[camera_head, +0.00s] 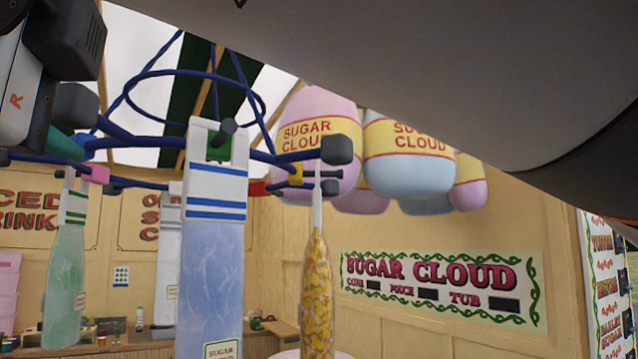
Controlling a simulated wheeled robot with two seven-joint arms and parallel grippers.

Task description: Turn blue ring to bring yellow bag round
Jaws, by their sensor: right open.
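The blue ring (141,73) hangs at upper left, with blue bars and arms spreading from it. The arms have dark end knobs and coloured tags. My right gripper (52,75) is open at the upper left edge, partly cut off. A dark knob (73,107) is close by it; I cannot tell whether they touch. My left gripper is not in view.
A large blue bag (211,265) hangs nearest, left of the yellow one, partly hiding a white bag (166,265). A green bag (65,275) hangs farther left. Sugar cloud bags (318,140) hang at the back wall. My grey arm covers the upper right.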

